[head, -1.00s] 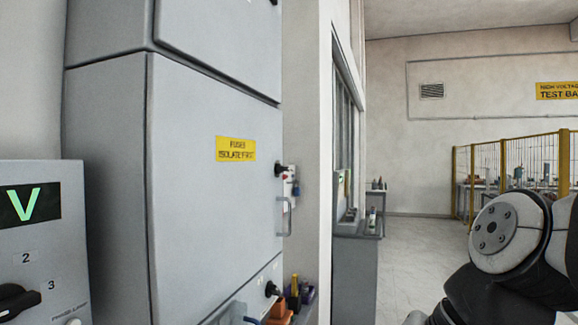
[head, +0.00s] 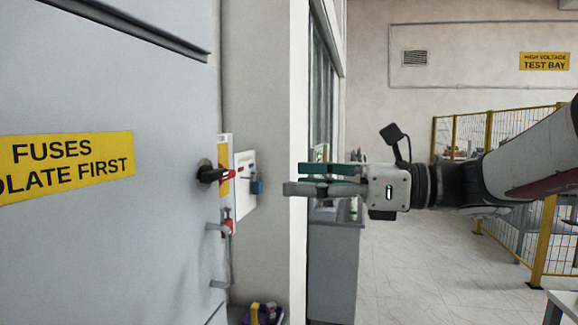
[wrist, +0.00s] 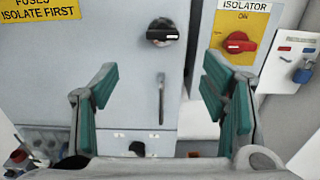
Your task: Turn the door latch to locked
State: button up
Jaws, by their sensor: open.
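The door latch is a black turn knob (wrist: 162,32) on the grey cabinet door (wrist: 110,60), near its right edge. Its grip looks roughly horizontal in the wrist view. In the head view the knob (head: 207,173) sticks out from the door, seen edge-on. A metal pull handle (wrist: 160,98) is below it. My gripper (head: 296,179) is to the right of the knob in the head view, pointing left, apart from it. In the wrist view its green-padded fingers are spread wide with nothing between them, below the knob in the picture.
A red isolator knob (wrist: 240,42) on a yellow plate is right of the door. A white board with a blue padlock (wrist: 303,72) hangs farther right. A yellow sign (head: 68,160) is on the door. Open floor (head: 400,270) and yellow fencing (head: 488,140) lie behind my arm.

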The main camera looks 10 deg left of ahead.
aim_at(221, 175)
jog(key=a, duration=0.4)
jog(key=w+a+p, duration=0.1)
jog(key=a, duration=0.4)
jog(key=a+p, duration=0.1)
jog(key=a, duration=0.3)
jog(key=shift+w+a+r, duration=0.15)
jog(key=shift+w+a, duration=0.05)
jog(key=shift+a, duration=0.15)
jog(key=shift+c, duration=0.6)
jog(key=c, duration=1)
